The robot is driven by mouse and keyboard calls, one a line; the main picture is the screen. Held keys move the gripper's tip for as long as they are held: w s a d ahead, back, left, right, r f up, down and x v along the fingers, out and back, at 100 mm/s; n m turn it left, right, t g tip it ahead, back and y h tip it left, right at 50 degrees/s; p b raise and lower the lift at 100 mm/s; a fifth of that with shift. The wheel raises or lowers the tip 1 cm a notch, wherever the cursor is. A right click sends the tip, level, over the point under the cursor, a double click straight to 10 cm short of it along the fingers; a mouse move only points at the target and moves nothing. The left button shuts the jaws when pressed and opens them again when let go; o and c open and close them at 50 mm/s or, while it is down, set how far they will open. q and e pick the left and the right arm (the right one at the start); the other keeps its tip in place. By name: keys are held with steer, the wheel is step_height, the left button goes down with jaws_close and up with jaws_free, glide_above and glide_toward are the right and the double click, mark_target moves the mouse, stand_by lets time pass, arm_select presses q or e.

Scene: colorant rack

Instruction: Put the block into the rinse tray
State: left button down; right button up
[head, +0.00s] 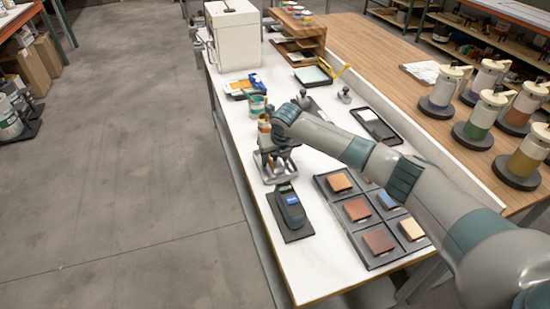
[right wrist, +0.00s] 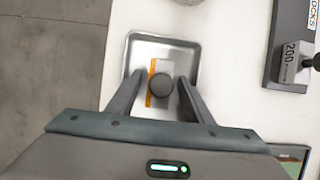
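The rinse tray (right wrist: 192,52) is a shallow silver tray with a raised rim on the white bench. It also shows in the head view (head: 291,176), partly behind my right gripper (head: 274,153). The block (right wrist: 162,85) has a dark round knob on top and a pale body with an orange strip along its left side. It appears inside the tray's rim. In the right wrist view my right gripper (right wrist: 160,82) has its fingers spread on either side of the knob, with a gap on both sides. The block's lower part is hard to see. My left gripper is not in view.
A dark rack (right wrist: 284,77) with a knobbed "200" block stands right of the tray. A handheld meter (head: 290,207) lies on a dark mat in front. A dark sample tray (head: 361,258) holds several coloured tiles. A cup (head: 257,105) stands behind the gripper.

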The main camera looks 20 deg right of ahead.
steer(key=shift+r, duration=0.1)
steer(key=b+v, duration=0.3)
steer(key=v, duration=0.9)
stand_by(0.7)
